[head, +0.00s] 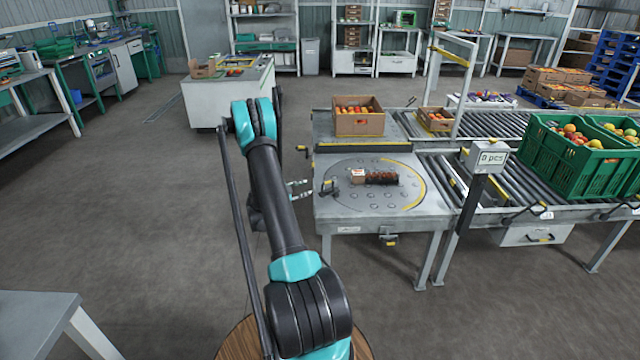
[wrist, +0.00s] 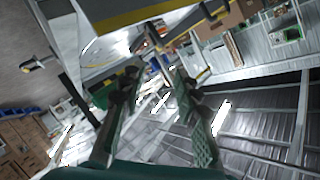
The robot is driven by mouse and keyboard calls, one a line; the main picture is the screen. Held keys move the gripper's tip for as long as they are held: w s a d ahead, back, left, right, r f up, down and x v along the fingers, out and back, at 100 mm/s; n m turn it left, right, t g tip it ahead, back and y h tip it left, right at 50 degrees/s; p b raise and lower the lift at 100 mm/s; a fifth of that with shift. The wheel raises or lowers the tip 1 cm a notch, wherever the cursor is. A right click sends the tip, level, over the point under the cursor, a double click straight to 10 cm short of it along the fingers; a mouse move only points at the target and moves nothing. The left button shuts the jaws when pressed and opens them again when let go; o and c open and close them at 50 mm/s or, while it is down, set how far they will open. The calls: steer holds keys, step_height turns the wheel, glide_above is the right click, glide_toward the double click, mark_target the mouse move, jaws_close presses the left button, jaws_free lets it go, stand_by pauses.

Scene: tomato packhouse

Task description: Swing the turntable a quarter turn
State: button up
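The turntable (head: 375,200) is a round grey disc with raised studs, set in a metal table. A yellow arc marks its right edge. A small dark handle (head: 329,188) stands at its left edge. A dark tray of red tomatoes (head: 382,178) and a small brown and white box (head: 357,176) lie end to end on the disc. My gripper (head: 303,189) is left of the handle, just off the table's left edge, pointing right. Its fingers are apart and empty. In the wrist view my gripper (wrist: 155,90) also shows two spread fingers; the handle cannot be made out surely there.
A cardboard box of tomatoes (head: 359,118) stands behind the disc, beyond a yellow-edged rail (head: 365,148). A post with a counter display (head: 487,158) stands right, before roller conveyors bearing green crates (head: 560,153). Floor left of the table is clear.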

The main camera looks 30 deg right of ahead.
mark_target(325, 183)
steer(key=x, duration=1.6)
steer(key=shift+s, duration=0.1)
jaws_close()
